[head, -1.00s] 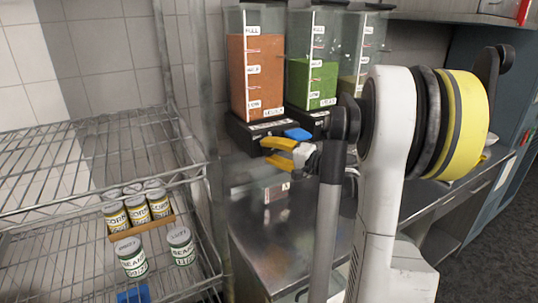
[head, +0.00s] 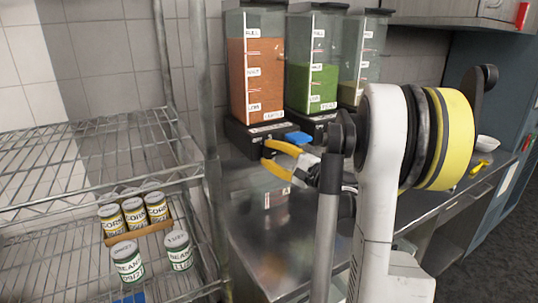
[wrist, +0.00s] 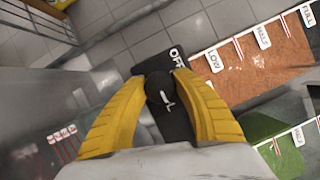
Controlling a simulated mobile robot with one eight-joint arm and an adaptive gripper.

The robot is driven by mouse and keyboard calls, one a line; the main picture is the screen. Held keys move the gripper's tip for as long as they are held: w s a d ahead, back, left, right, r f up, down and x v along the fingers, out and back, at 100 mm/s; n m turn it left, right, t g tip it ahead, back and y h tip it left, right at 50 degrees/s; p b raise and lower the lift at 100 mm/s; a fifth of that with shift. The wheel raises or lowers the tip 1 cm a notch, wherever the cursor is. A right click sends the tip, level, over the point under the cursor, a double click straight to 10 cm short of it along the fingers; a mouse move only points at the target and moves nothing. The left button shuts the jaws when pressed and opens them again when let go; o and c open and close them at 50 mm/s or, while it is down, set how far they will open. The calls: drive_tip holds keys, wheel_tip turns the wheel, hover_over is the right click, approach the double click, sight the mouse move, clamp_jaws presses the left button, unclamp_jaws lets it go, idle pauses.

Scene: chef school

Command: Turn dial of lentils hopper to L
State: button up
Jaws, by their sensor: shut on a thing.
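The lentils hopper (head: 258,75) is the clear container with orange-brown fill at the left of the hopper row. It stands on a black base (head: 250,138). Its round black dial (wrist: 158,87) shows in the wrist view, with a small white mark on its near side. An "OFF" label (wrist: 178,57) is on the black base beside it. My gripper (wrist: 160,76) has its yellow fingers shut on the dial, one on each side. In the head view my gripper (head: 268,156) is at the base's front, and the dial is hidden there.
A green-filled hopper (head: 312,88) and a third hopper (head: 362,60) stand to the right. A metal counter (head: 262,240) lies below. A wire rack (head: 85,165) with corn and bean cans is at the left, and its post stands close to the hoppers.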

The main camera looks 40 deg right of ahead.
drive_tip(key=o, duration=1.2)
drive_tip(key=shift+c, duration=0.2)
drive_tip(key=s+d+f, duration=0.1)
drive_tip(key=s, duration=1.1)
drive_tip(key=shift+d, duration=0.35)
drive_tip(key=shift+f, duration=0.15)
